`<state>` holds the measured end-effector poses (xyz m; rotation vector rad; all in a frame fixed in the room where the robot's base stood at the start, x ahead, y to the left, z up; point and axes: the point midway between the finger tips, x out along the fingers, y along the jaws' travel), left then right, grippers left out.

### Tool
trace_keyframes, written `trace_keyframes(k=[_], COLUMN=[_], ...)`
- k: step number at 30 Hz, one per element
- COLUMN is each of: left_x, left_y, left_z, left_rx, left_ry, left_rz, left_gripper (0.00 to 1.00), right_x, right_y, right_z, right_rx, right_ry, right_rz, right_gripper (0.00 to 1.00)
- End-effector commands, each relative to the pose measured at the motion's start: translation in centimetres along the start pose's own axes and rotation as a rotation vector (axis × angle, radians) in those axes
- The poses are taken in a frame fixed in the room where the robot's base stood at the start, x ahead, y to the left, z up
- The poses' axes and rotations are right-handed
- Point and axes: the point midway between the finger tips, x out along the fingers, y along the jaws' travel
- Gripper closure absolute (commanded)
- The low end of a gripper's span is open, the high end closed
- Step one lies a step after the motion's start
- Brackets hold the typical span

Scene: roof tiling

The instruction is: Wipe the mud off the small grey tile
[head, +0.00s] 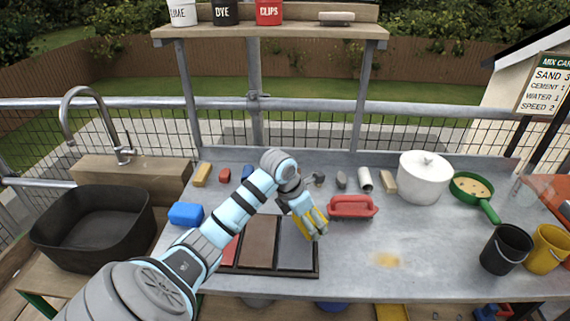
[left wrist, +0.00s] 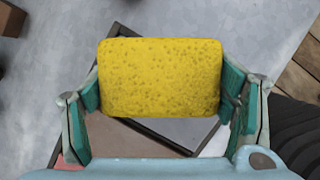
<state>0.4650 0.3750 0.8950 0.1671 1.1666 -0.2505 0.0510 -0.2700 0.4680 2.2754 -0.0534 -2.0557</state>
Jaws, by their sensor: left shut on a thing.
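My left gripper (head: 311,226) is shut on a yellow sponge (left wrist: 160,78), with one finger on each side of it in the left wrist view. In the head view the gripper covers the far right part of the grey tile (head: 296,255), which lies in a dark-framed tray (head: 318,272). The grey tile also shows partly behind the sponge in the left wrist view (left wrist: 190,131). I cannot tell whether the sponge touches it. No mud shows clearly on the visible part of the tile. My right gripper is not in view.
A brown tile (head: 258,241) and a partly hidden red tile (head: 230,250) share the tray.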

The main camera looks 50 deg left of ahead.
Motion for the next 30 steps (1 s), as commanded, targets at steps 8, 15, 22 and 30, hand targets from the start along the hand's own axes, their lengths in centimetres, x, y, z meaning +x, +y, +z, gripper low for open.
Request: trace_keyframes(k=[8, 15, 22, 30], left_x=[-2.8, -3.9, -3.9, -3.8], left_y=[0.3, 0.4, 0.4, 0.4], left_z=[0.8, 1.1, 1.1, 1.1], left_rx=[-0.006, -0.009, -0.01, -0.01], left_ry=[0.0, 0.0, -0.001, -0.001], left_rz=[0.003, 0.004, 0.004, 0.004], left_gripper=[0.57, 0.57, 0.57, 0.57], right_x=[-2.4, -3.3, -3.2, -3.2], right_y=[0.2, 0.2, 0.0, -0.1], right_z=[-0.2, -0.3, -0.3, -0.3], right_rx=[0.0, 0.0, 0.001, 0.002], right_ry=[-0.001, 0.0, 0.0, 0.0], right_rz=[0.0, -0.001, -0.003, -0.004], right_gripper=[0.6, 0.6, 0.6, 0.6])
